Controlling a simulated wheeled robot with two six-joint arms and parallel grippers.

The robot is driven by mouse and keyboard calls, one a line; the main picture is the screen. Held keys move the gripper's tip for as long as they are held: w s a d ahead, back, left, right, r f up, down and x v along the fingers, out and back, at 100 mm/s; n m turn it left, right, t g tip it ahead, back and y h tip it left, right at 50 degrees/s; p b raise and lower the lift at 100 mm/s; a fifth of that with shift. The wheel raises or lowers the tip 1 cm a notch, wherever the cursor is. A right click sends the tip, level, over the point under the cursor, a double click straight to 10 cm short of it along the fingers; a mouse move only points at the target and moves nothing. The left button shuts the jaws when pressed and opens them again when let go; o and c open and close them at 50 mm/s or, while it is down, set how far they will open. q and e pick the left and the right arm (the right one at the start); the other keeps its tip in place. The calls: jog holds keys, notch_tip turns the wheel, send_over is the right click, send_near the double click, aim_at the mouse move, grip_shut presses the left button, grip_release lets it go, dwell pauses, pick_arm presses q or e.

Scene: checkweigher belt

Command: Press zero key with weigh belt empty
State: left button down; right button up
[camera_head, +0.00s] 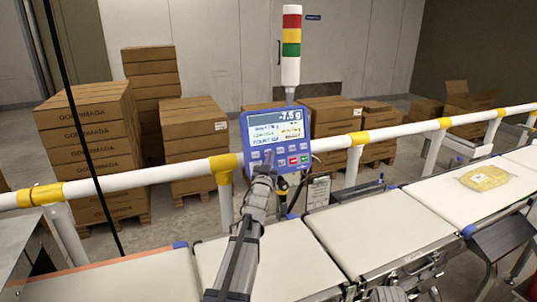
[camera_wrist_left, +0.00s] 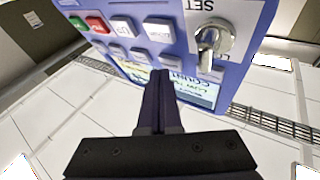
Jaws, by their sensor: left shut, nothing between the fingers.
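The blue indicator panel (camera_head: 276,138) stands on a post behind the belts, and its screen (camera_head: 280,128) reads -7.5 g. White, green and red keys sit below the screen. My left gripper (camera_head: 265,172) is shut and empty, its tips at the panel's lower left key area. In the left wrist view, the shut fingers (camera_wrist_left: 160,85) point at the panel near a row of white keys (camera_wrist_left: 167,60); contact cannot be told. The key labels are too small to read surely. The centre belt (camera_head: 365,240) and the belt left of it are bare. My right gripper is not seen.
A yellow bag (camera_head: 485,178) lies on the right belt (camera_head: 455,200). A white rail (camera_head: 130,180) with yellow joints runs behind the belts. A signal tower (camera_head: 291,50) rises above the panel. A key switch (camera_wrist_left: 214,40) sits on the panel. Stacked cartons (camera_head: 85,130) stand behind the rail.

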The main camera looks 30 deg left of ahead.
pick_arm(q)
jog(key=shift+w+a+f, duration=0.15)
jog(key=shift+w+a, duration=0.1)
jog(key=shift+a, duration=0.05)
dwell(0.5)
dwell(0.4)
jog(key=shift+s+d+r, duration=0.25)
jog(key=shift+s+d, duration=0.3)
jog(key=shift+d, duration=0.05)
jog(key=s+d, duration=0.1)
jog(key=d, duration=0.1)
jog(key=s+d+r+p, duration=0.1)
jog(key=s, duration=0.1)
jog(key=shift+d+r+p, duration=0.2)
jog(key=shift+d+p, duration=0.1)
jog(key=shift+d, duration=0.05)
dwell(0.7)
